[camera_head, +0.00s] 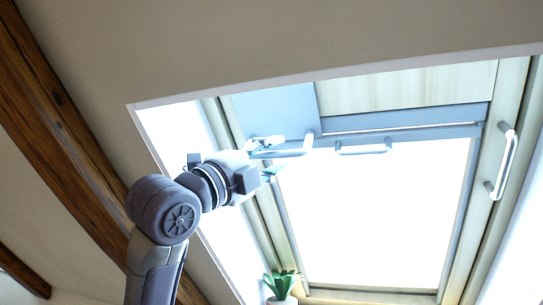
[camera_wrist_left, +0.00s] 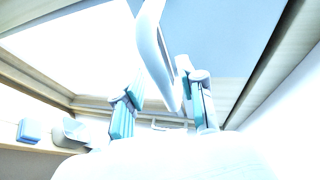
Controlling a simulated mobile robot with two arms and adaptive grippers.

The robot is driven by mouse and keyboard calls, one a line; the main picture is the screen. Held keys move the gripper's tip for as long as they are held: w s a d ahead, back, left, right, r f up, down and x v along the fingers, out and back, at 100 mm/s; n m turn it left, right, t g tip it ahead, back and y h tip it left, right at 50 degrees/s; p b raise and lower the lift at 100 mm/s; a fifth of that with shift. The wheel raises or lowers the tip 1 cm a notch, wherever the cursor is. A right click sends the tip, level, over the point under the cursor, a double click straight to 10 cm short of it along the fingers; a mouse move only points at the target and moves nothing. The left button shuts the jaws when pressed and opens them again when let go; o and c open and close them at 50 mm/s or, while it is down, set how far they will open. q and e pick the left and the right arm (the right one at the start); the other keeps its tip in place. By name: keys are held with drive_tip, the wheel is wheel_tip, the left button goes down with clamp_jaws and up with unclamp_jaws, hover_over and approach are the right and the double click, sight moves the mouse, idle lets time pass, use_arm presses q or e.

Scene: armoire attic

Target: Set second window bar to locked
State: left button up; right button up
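The skylight window carries several metal bars. One silvery bar (camera_head: 290,152) is at the top left of the sash, right at my left gripper; a second, shorter bar (camera_head: 363,150) is to its right. A third, longer bar (camera_head: 503,163) is on the right frame. My left gripper (camera_head: 271,156) is open, with its fingers apart on either side of the left bar's near end. In the left wrist view, a large pale bar (camera_wrist_left: 152,45) runs down between the gripper's fingertips (camera_wrist_left: 158,92); contact cannot be told. My right gripper is not in view.
A grey-blue panel (camera_head: 278,108) is behind the left bar. A potted plant (camera_head: 281,284) stands at the window's lower left corner. A sloped ceiling edge (camera_head: 330,77) and a wooden beam (camera_head: 55,100) border the recess. The bright pane (camera_head: 375,220) is clear.

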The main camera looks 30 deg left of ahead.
use_arm(q)
drive_tip(key=shift+s, duration=0.2)
drive_tip(key=v, duration=1.1)
drive_tip(key=shift+s+f, duration=0.25)
